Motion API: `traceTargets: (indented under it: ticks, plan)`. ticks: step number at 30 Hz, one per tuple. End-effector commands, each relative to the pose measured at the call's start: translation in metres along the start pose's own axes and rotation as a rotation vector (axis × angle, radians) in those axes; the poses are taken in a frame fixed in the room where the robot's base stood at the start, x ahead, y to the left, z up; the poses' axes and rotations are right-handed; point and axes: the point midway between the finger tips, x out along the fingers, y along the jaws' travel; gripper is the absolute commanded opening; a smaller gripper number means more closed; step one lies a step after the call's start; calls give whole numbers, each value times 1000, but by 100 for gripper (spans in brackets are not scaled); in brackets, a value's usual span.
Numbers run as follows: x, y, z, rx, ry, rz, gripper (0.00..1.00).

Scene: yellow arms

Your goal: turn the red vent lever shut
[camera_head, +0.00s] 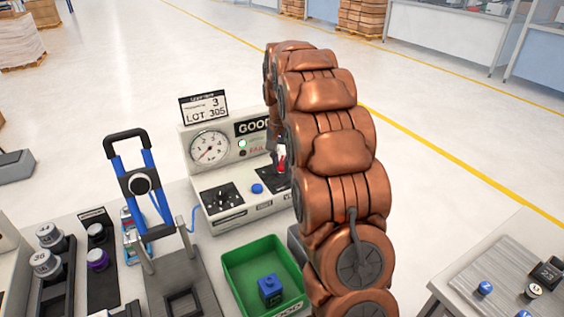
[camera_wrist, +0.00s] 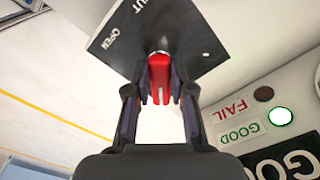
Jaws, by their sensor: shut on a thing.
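The red vent lever (camera_wrist: 160,76) is in the middle of the wrist view, on a dark plate (camera_wrist: 118,30) marked OPEN, with a partly cut-off word ending in UT. My gripper (camera_wrist: 160,92) is shut on the lever, one finger on each side. In the head view a bit of the red lever (camera_head: 281,160) shows at the right of the test console, beside my arm. My arm hides most of the plate and the gripper there.
The console (camera_head: 199,151) has a gauge (camera_head: 209,147), a blue button (camera_head: 257,188) and a lit green GOOD lamp (camera_wrist: 280,116). The FAIL lamp (camera_wrist: 263,94) is dark. A green bin (camera_head: 237,264) holding a blue block and a blue-handled press (camera_head: 137,182) stand in front.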

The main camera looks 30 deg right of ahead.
Motion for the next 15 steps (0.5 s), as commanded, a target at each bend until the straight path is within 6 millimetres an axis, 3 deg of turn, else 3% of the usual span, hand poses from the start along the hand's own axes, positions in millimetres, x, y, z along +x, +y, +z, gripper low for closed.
traceTargets:
  ticks: [15]
  plan:
    - [1,-3,0,-418,3,-2,0]
